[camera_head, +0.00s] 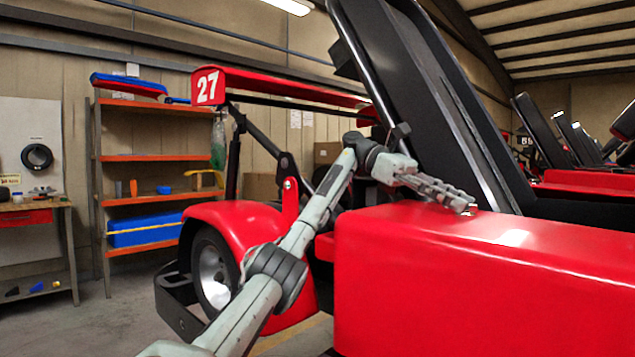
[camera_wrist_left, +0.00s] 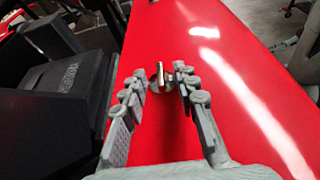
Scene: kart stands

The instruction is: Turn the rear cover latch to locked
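The rear cover latch (camera_wrist_left: 160,74) is a small metal piece standing up from a round base on the red rear cover (camera_wrist_left: 205,50). In the head view the red cover (camera_head: 480,285) fills the lower right, and the latch is mostly hidden at my fingertips. My left gripper (camera_head: 468,207) reaches over the cover's top from the left. In the left wrist view this gripper (camera_wrist_left: 160,72) is open, with one finger on each side of the latch. The right fingertip is very close to the latch base; I cannot tell whether it touches. My right gripper is not in view.
A black upright panel (camera_head: 440,110) rises just behind the gripper. A red rear wing (camera_head: 290,85) and wheel (camera_head: 213,270) are at left. Farther left stand an orange shelf rack (camera_head: 155,158) and a workbench (camera_head: 30,206). The cover's top is otherwise clear.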

